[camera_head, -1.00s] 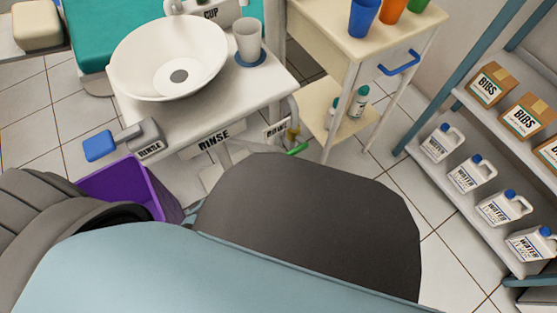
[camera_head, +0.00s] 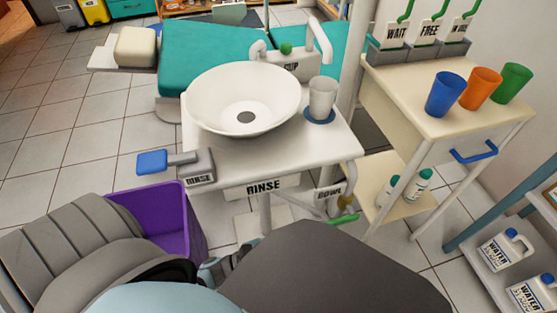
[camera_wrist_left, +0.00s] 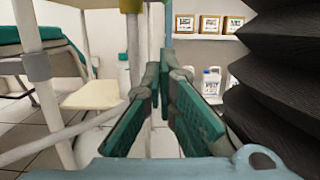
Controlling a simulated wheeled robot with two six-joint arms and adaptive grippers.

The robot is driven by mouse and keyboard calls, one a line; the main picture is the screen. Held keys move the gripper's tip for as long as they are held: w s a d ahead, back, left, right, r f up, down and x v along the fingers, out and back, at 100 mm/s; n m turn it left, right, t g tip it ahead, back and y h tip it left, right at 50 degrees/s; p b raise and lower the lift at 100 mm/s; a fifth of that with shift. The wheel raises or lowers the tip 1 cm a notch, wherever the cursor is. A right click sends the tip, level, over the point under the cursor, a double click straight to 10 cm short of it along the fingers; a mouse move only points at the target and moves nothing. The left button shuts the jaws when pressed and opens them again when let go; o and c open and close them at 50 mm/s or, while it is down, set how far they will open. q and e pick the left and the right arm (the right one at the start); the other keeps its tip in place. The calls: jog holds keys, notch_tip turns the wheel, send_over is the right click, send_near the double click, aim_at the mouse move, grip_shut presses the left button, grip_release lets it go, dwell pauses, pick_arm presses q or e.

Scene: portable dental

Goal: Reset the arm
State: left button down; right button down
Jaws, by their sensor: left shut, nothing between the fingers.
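My left gripper (camera_wrist_left: 162,85) shows in the left wrist view, with its two teal-padded fingers pointing away from the camera. It is shut with nothing held, low among pale stand legs. In the head view my own large arm parts and grey ribbed body cover the bottom, and a small grey-blue part shows beside the purple bin (camera_head: 165,215); I cannot tell if it is the gripper. My right gripper is not in view.
A rinse stand with a white bowl (camera_head: 245,95) and a cup (camera_head: 322,98) stands ahead. A cart (camera_head: 440,110) with blue, orange and green cups is at right. A shelf with water jugs (camera_head: 505,250) is at lower right. Tiled floor (camera_head: 70,130) is clear at left.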

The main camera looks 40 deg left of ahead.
pick_arm(q)
jog(key=v, duration=0.5)
jog(key=shift+s+a, duration=0.15)
jog(key=shift+s, duration=0.15)
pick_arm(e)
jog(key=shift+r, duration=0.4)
